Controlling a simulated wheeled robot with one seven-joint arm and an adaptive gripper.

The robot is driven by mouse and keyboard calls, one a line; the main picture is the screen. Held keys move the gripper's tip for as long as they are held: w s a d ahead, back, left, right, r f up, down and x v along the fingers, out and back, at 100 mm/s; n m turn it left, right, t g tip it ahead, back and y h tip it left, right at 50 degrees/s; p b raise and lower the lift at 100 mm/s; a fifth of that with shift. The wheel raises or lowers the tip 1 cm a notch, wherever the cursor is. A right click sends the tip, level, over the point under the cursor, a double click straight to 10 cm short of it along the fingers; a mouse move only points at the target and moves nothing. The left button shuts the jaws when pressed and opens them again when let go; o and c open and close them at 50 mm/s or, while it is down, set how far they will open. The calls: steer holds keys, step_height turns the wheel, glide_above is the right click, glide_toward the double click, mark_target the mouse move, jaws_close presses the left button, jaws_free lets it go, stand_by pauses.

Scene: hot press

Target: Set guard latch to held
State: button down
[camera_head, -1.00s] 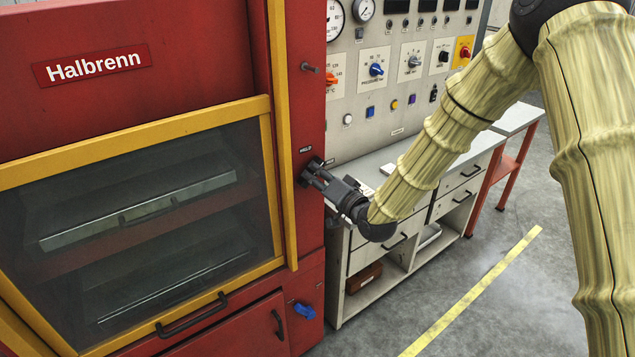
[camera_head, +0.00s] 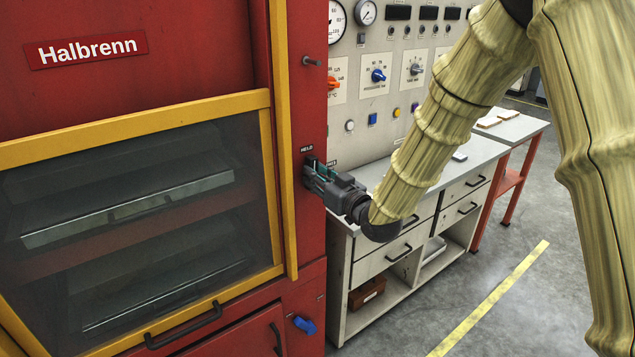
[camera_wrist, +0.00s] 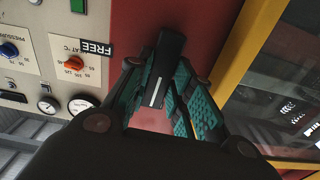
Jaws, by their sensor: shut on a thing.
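The guard latch (camera_wrist: 157,80) is a black bar-shaped handle with a white line on its face, on the machine's red front post. In the wrist view its long side runs nearly up-down in the picture, and the white line does not point at the upside-down FREE label (camera_wrist: 97,50) on the left. In the head view the HELD label (camera_head: 307,149) sits just above the latch. My gripper (camera_head: 316,176) covers most of the latch there. Its teal-padded fingers, also in the wrist view (camera_wrist: 160,100), are shut on the handle from both sides.
The yellow-framed guard window (camera_head: 130,200) is left of the latch. A metal peg (camera_head: 312,61) sticks out above, and a blue knob (camera_head: 304,325) sits below. The control panel (camera_head: 385,100) and a drawer bench (camera_head: 400,255) stand to the right.

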steer(key=shift+d+f+n, duration=0.1)
steer(key=shift+n, duration=0.3)
steer(key=c, duration=1.3)
jaws_free()
steer(key=shift+o, duration=0.2)
steer(key=v, duration=1.2)
